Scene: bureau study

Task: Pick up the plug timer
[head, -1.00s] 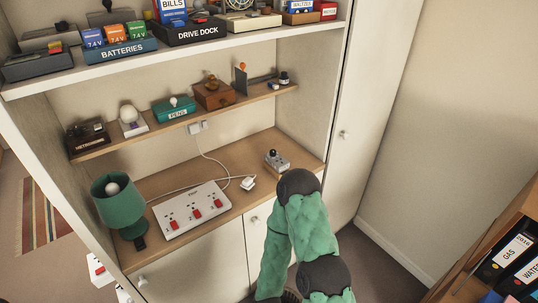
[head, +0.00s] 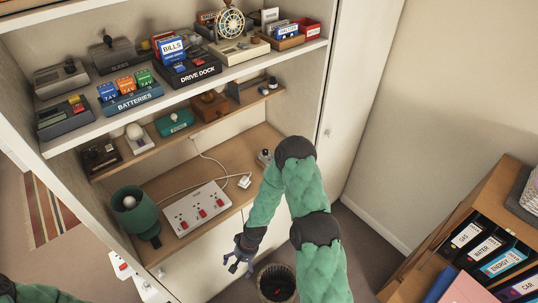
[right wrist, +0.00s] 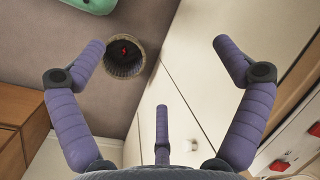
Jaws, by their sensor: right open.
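No object is clearly recognisable as the plug timer. A small grey device with a black knob (head: 264,157) stands on the desk board at the right, partly hidden by my right arm. A white plug (head: 244,181) on a cable lies left of it. My right gripper (head: 238,260) hangs below the board's front edge, left of the bin. In the right wrist view its purple fingers (right wrist: 160,52) are spread wide, with nothing between them. Only green sleeve of my left arm shows at the bottom left; its gripper is out of view.
A white power strip with red switches (head: 198,207) and a green lamp (head: 135,212) stand on the board. Loaded shelves hang above. A wicker bin (head: 276,284) with something red and black inside stands on the floor. A folder shelf (head: 440,260) stands at the right.

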